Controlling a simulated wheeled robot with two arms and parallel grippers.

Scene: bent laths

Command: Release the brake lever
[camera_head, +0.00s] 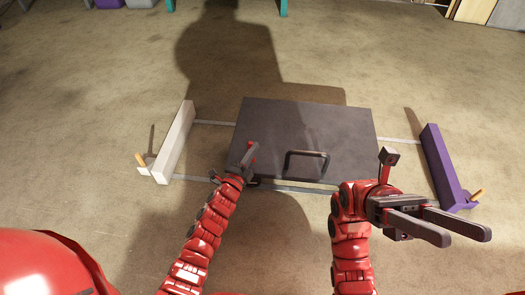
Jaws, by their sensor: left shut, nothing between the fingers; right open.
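No part is clearly marked as the brake lever. A short orange lever-like peg (141,160) stands by the white bar at the left. A similar orange peg (477,194) stands by the purple bar at the right. A black handle (307,164) is fixed on the dark flat panel (310,122) in the middle. My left gripper (249,152) is shut and empty over the panel's left front part, left of the handle; I cannot tell whether it touches the panel. My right gripper (466,235) is open and empty, in front of the purple bar.
The white bar (175,143) and the purple bar (443,165) flank the panel. Thin grey rails (213,122) run between them. Brown floor around them is clear. Bins (142,4) and teal legs (284,8) stand at the back; boards lean at the far right.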

